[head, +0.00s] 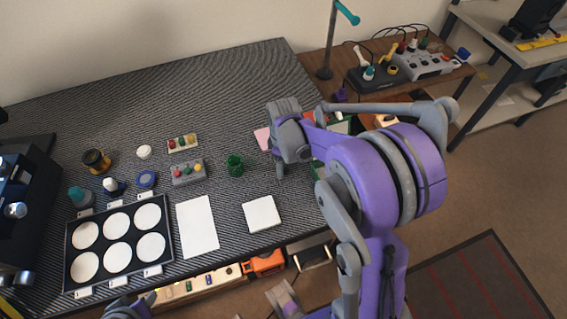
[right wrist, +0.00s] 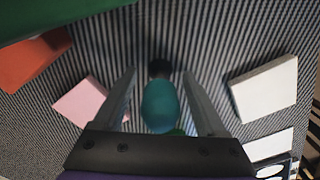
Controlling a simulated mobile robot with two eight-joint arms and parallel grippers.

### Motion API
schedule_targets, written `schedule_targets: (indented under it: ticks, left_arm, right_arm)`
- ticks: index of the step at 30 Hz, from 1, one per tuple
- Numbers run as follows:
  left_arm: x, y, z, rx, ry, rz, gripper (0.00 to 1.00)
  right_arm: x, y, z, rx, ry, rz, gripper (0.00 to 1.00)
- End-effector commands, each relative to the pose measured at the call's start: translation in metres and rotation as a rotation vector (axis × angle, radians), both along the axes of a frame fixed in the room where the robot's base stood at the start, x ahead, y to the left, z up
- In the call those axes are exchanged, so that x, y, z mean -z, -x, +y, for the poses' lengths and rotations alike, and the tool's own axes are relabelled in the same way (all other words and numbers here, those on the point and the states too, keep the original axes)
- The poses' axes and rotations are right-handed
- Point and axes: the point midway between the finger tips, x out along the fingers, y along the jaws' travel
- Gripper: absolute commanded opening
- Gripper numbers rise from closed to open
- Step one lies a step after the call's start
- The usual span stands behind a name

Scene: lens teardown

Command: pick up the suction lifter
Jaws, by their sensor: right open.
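The suction lifter appears to be the teal, rounded piece with a dark end (right wrist: 160,105) in the right wrist view. It lies between the two spread fingers of my right gripper (right wrist: 160,85), with a gap on each side. I cannot tell how far below the fingertips it is. In the head view my right gripper (head: 280,165) points down over the right part of the striped mat and hides the lifter. My left gripper (head: 130,308) shows only in part at the bottom edge, and its jaws cannot be made out.
A green cup (head: 235,165) stands just left of my right gripper. A pink pad (head: 262,138) and a white block (head: 262,214) are close by. A black tray (head: 70,262) with white discs, a white sheet (head: 197,227) and button boxes (head: 188,172) lie further left.

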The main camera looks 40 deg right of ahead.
Motion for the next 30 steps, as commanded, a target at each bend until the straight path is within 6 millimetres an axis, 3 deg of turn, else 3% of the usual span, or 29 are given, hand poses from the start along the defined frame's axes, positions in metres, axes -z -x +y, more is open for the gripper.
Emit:
schedule_targets:
  ticks: [5,17,26,30]
  left_arm:
    - [0.000,0.000,0.000,0.000,0.000,0.000,0.50]
    - [0.000,0.000,0.000,0.000,0.000,0.000,0.50]
    - [-0.001,0.000,0.000,0.000,0.000,0.000,0.50]
    - [-0.003,0.000,0.000,0.000,0.000,-0.001,0.50]
  right_arm:
    - [0.000,0.000,0.000,0.000,0.000,0.000,0.72]
    - [-0.001,0.000,0.000,0.000,0.000,0.000,0.00]
    - [-0.002,0.000,0.000,0.000,0.000,0.000,0.00]
    - [-0.019,0.000,0.000,0.000,0.000,0.000,0.00]
